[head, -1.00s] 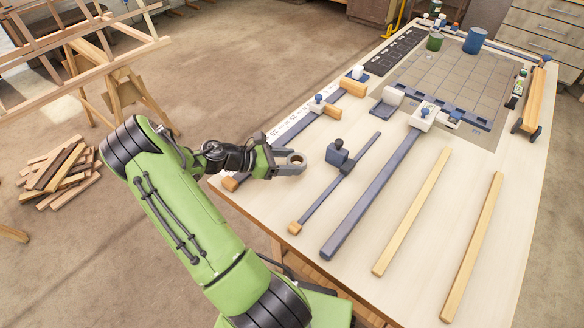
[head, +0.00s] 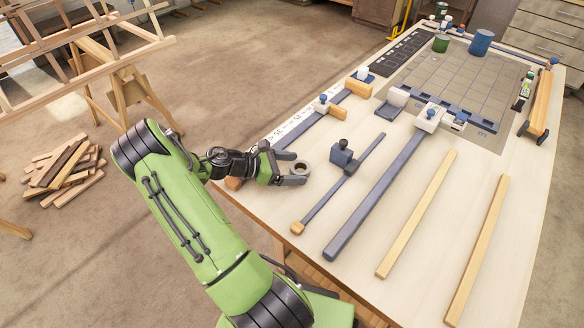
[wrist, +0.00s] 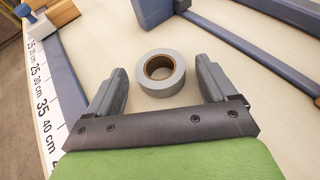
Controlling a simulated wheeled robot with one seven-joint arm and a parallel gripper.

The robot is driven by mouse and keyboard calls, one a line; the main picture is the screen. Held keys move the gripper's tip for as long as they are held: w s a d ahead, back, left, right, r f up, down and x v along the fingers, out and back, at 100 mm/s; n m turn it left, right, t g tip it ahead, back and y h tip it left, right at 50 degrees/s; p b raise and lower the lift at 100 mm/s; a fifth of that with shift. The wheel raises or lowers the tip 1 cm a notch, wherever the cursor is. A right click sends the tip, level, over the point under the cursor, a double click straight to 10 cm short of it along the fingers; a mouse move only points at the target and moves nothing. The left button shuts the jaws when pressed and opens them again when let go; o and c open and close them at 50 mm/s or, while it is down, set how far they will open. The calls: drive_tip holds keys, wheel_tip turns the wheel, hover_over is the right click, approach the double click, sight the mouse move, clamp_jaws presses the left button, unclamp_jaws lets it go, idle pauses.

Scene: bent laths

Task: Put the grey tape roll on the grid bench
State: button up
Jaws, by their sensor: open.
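The grey tape roll (wrist: 160,85) lies flat on the light wooden tabletop, its brown core facing up. In the wrist view it sits between and slightly beyond the fingertips of my open gripper (wrist: 161,78), with a gap on each side. In the head view the tape roll (head: 301,169) shows at the tips of my gripper (head: 298,167), near the table's left edge. The grid bench (head: 462,80) is a grey, square-lined surface at the far end of the same table.
A dark clamp (head: 343,157) lies just right of the tape roll. A longer bar clamp (head: 385,185) and two wooden laths (head: 420,212) lie farther right. A white ruler strip (wrist: 48,105) runs along the left edge. A green can (head: 441,43) and a blue can (head: 481,42) stand on the grid bench.

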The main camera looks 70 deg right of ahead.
drive_tip(key=p+v, duration=0.2)
drive_tip(key=v, duration=0.9)
drive_tip(key=shift+w+r+p, duration=0.1)
drive_tip(key=shift+r+p, duration=0.1)
drive_tip(key=shift+p, duration=0.1)
drive_tip(key=shift+w+a+r, duration=0.1)
drive_tip(key=shift+w+a, duration=0.25)
drive_tip(key=w+a+r+m+t+y, duration=0.25)
drive_tip(key=a+r+t, duration=0.35)
drive_tip(key=a, duration=0.3)
drive_tip(key=w+a+r+m+t+y, duration=0.2)
drive_tip(key=w+a+r+m+t, duration=0.25)
drive_tip(key=a, duration=0.45)
drive_tip(key=s+a+r+t+y+p, duration=0.1)
drive_tip(key=s+a+r+t, duration=0.2)
drive_tip(key=a, duration=0.5)
drive_tip(key=s+a+r+t+y+p, duration=0.1)
drive_tip(key=s+a+r+t+y, duration=0.1)
drive_tip(key=s+a+r, duration=0.3)
drive_tip(key=shift+s+a+r+t, duration=0.4)
drive_tip(key=shift+a+r+t, duration=0.35)
drive_tip(key=shift+a+r, duration=0.5)
